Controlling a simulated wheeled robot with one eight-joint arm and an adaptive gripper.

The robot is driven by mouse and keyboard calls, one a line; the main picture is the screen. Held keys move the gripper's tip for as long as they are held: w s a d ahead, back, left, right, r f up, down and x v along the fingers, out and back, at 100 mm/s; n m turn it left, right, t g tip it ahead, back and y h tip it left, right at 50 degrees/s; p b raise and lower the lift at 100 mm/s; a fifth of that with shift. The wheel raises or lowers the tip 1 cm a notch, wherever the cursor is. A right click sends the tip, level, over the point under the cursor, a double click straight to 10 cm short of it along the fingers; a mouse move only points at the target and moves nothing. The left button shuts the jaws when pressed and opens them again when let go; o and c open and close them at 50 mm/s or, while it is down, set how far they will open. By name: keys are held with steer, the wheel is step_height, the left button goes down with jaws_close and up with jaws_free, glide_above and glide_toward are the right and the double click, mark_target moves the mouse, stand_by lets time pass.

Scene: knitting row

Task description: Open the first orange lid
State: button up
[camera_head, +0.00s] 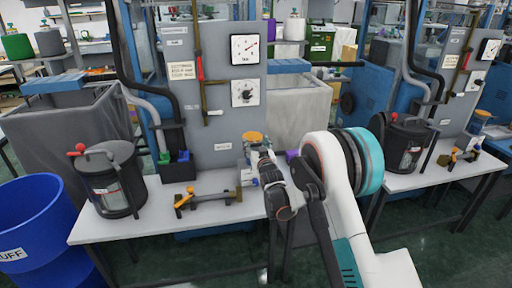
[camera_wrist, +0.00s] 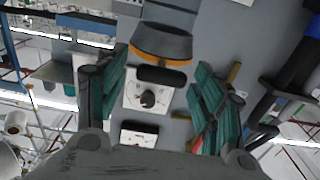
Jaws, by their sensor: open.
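An orange lid (camera_head: 253,136) tops a small container at the right end of the near table, partly hidden by my arm. In the wrist view, a dark round piece with an orange rim (camera_wrist: 161,61), which appears to be this lid, shows between and just beyond my fingertips. My gripper (camera_wrist: 163,68) is open, with one teal finger on each side and nothing held. In the head view my gripper (camera_head: 262,160) is close to the container. I cannot tell whether a finger touches it.
A grey panel with dials (camera_head: 245,50) stands behind the lid. A dark canister (camera_head: 111,180) and an orange-handled valve (camera_head: 190,198) are on the table (camera_head: 150,215). A blue drum (camera_head: 35,225) stands left. Another orange lid (camera_head: 483,113) shows far right.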

steer(key=shift+w, duration=0.25)
jaws_close()
steer(key=shift+r, duration=0.1)
